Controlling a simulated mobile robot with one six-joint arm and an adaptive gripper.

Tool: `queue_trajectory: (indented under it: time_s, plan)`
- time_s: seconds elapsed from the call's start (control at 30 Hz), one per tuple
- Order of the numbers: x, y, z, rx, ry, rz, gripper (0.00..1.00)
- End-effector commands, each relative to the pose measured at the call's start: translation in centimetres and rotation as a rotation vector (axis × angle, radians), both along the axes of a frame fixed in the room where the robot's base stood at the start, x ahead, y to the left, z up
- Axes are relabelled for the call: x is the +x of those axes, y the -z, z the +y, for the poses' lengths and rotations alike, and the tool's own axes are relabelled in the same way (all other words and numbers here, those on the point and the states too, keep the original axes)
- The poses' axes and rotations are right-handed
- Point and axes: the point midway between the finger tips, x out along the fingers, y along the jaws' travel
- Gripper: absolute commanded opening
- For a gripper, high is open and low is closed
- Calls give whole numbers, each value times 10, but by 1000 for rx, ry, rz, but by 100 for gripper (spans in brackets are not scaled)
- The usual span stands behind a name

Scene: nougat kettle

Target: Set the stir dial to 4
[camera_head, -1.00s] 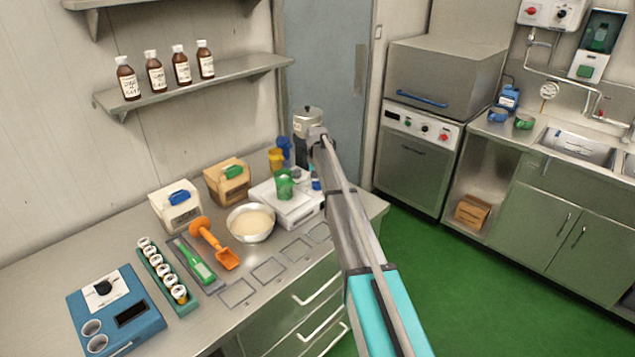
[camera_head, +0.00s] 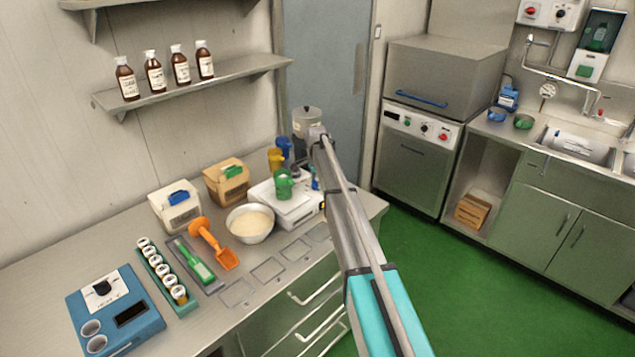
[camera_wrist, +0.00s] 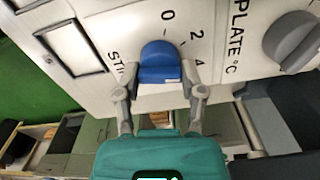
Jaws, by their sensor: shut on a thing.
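The blue stir dial (camera_wrist: 158,52) is in the middle of the wrist view on a white panel, beside partly covered "STIR" lettering. The marks 0, 2 and 4 run from above it down its right side. I cannot make out a pointer, so its setting is unclear. My gripper (camera_wrist: 159,72) is shut on the dial, with one finger on its left side and one on its right. In the head view my arm hides the gripper and dial.
A grey plate dial (camera_wrist: 291,40) is close at the right on the same panel. In the head view, a white scale (camera_head: 290,205) with a green beaker (camera_head: 283,183), a bowl (camera_head: 249,223) and an orange scoop (camera_head: 216,245) stand on the bench left of my arm.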

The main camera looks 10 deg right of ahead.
Motion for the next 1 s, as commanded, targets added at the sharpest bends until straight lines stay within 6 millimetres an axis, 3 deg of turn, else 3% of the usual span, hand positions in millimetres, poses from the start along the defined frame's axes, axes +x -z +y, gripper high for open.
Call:
queue_trajectory:
  time_s: [0.3, 0.87, 0.9, 1.0]
  plan:
    - [1, 0, 2, 3, 171, -2, 4]
    - [2, 0, 4, 6, 210, -3, 4]
    - [2, 0, 4, 5, 210, -4, 57]
    - [2, 0, 3, 5, 210, -3, 76]
